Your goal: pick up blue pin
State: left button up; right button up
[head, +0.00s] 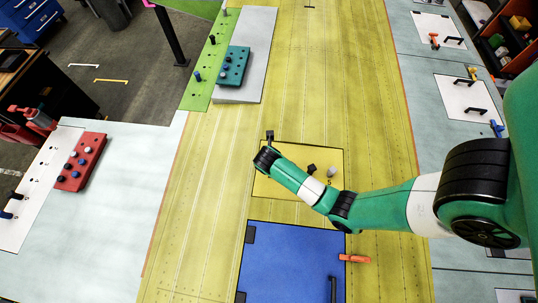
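Several pins are in the head view. A blue pin (197,76) stands on the green strip (205,92) at the upper left. Another blue pin (6,215) is at the left edge on a white plate (22,236). The red block (93,158) holds several pins, some blue or dark and some white. The teal block (240,55) also holds several small pins, their colours hard to tell. My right gripper (270,134) is over the yellow panel, apart from these pins; its fingers are too small to tell open or shut. My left gripper is out of view.
A blue panel (285,265) with dark handles lies at the bottom, an orange clamp (355,259) at its edge. A yellow plate (275,186) lies under my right arm. White plates (450,93) with handles line the right side. The pale left surface (120,210) is mostly clear.

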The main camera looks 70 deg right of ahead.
grip_shut()
jog(key=shift+r, duration=0.2)
dwell(0.3)
